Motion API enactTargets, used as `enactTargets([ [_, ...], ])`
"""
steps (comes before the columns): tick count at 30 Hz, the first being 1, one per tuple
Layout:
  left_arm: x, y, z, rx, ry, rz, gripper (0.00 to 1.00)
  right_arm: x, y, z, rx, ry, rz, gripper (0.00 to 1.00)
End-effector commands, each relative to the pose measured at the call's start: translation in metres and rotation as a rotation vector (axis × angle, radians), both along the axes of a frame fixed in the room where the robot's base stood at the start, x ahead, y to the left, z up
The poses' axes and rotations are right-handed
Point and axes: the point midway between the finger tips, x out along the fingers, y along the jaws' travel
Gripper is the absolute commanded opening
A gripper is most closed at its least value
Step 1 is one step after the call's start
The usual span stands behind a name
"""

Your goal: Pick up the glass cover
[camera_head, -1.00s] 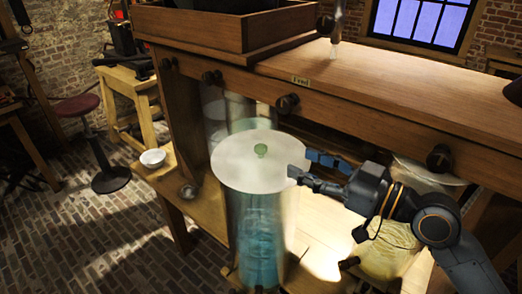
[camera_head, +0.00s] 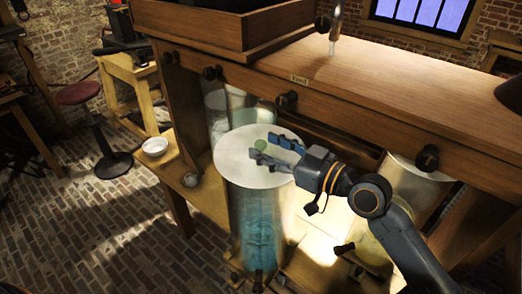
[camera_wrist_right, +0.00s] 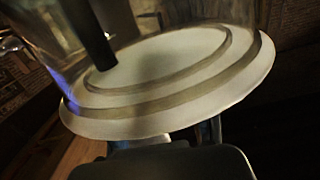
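The glass cover (camera_head: 240,170) is a pale round disc lying flat on top of a tall glass jar (camera_head: 256,225) of bluish liquid. A small green knob (camera_head: 261,145) stands at its middle. My right gripper (camera_head: 262,146) is open over the cover, its two fingers spread with the knob between or just beyond their tips; contact cannot be told. In the right wrist view a pale stepped disc, seemingly the cover (camera_wrist_right: 160,112), fills the middle and hides most of the fingers. A dark rod crosses it. My left gripper is not in view.
A wooden bench shelf (camera_head: 400,85) with round dark knobs overhangs just behind the jar. More glass jars stand at the left back (camera_head: 216,115) and right (camera_head: 410,190). A white bowl (camera_head: 155,146) sits at left. Brick floor is open at lower left.

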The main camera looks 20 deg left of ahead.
Motion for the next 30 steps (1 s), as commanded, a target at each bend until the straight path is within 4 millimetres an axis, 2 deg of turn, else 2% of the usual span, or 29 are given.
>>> enactTargets([
  [1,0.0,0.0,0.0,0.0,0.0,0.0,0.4,0.0,0.0,0.0,0.0,0.0,0.0,0.39],
  [6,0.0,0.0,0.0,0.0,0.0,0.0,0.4,0.0,0.0,0.0,0.0,0.0,0.0,0.04],
  [7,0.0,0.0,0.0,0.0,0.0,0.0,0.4,0.0,0.0,0.0,0.0,0.0,0.0,0.0],
  [20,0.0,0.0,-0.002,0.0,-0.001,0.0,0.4,0.0,0.0,0.006,0.003,-0.003,0.001,0.0],
  [23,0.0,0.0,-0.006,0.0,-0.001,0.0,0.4,-0.001,0.0,0.013,0.003,-0.005,0.002,0.0],
  [28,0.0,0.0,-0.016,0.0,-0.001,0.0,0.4,-0.001,0.0,0.035,0.005,-0.01,0.001,0.0],
  [30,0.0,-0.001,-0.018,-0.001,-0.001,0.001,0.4,-0.011,-0.006,0.034,0.001,-0.003,0.002,0.0],
])
